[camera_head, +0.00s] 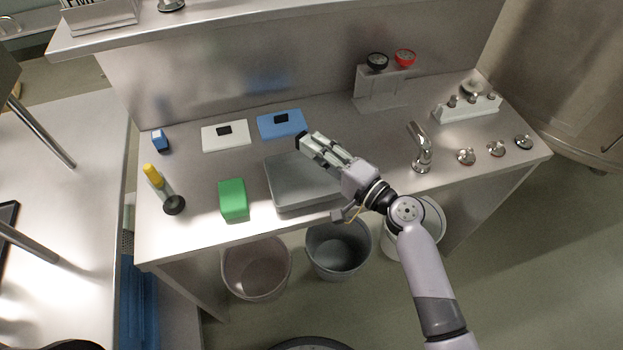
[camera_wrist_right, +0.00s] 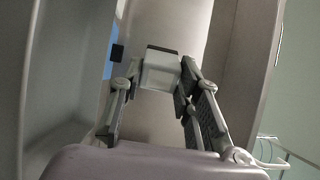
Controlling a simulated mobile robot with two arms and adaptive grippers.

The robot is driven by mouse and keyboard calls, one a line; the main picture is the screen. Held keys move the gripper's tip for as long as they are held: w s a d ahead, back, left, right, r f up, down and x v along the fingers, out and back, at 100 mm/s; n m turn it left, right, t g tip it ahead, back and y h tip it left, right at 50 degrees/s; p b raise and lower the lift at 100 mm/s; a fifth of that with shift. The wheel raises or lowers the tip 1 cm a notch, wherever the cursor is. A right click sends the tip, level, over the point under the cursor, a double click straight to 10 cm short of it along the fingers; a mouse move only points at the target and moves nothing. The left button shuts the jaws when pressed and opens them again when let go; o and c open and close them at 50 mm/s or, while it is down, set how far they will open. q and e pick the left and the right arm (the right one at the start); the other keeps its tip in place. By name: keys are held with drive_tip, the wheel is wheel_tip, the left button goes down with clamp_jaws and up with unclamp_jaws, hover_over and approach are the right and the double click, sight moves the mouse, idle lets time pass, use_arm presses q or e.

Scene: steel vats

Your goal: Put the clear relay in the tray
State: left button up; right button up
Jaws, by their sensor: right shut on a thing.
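The grey tray (camera_head: 282,204) sits on the steel bench near its front edge, partly hidden by my right gripper and arm. My right gripper (camera_head: 308,144) reaches in from the right across the tray, with its fingertips around the tray's back edge. In the right wrist view my right gripper (camera_wrist_right: 158,92) is shut on a small pale box with a dark end, which I take for the clear relay (camera_wrist_right: 161,72). Its height above the tray is hard to tell. My left gripper is not in view.
A green block (camera_head: 233,199) stands left of the tray. A blue box (camera_head: 283,124) and a white box (camera_head: 226,135) lie behind it. A faucet (camera_head: 421,148) and knobs stand to the right. A yellow-handled item (camera_head: 154,174) is at the left. Bins (camera_head: 338,250) stand below.

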drive_tip(key=shift+f, duration=0.6)
drive_tip(key=o, duration=1.2)
drive_tip(key=v, duration=1.2)
